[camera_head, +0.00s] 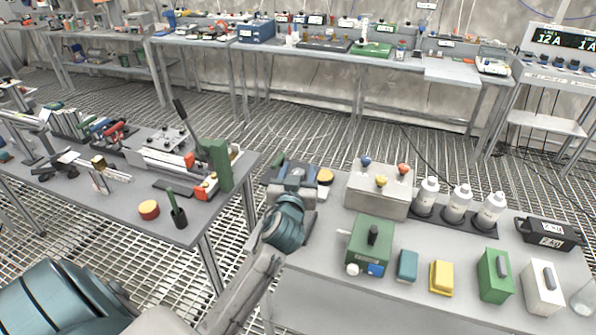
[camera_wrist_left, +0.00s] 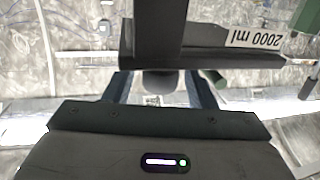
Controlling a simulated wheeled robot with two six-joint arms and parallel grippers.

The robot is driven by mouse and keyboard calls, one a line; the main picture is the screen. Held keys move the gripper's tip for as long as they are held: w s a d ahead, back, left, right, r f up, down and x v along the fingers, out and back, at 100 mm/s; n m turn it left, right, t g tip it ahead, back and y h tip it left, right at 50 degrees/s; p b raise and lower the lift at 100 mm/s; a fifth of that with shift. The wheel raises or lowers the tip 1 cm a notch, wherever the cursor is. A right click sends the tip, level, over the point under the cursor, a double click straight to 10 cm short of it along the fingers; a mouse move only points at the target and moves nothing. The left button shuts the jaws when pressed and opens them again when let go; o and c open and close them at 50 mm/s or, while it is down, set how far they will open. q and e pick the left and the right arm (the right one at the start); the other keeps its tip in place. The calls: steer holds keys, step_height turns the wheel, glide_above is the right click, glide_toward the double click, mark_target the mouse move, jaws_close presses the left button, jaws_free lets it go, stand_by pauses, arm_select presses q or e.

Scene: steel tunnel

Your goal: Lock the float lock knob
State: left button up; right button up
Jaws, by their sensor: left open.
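My left gripper (camera_head: 296,173) reaches in from the left to the back left corner of the near right table, at a dark device (camera_head: 274,172) there. In the left wrist view its two dark fingers (camera_wrist_left: 158,86) stand apart. A dark rounded piece (camera_wrist_left: 158,82) shows between them, possibly the float lock knob; I cannot tell whether the fingers touch it. Beyond it is a dark bar with a post and an upside-down "2000 ml" label (camera_wrist_left: 252,38). The wrist and fingers hide much of the device in the head view. My right gripper is not in view.
A yellow round piece (camera_head: 325,176) is just right of the gripper. A grey box with colored knobs (camera_head: 378,195), white bottles (camera_head: 458,204) and a green box (camera_head: 369,245) crowd the table. A gap separates it from the left table (camera_head: 185,235).

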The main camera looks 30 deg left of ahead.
arm_select(q)
steer(key=c, duration=1)
steer(key=shift+o, duration=0.2)
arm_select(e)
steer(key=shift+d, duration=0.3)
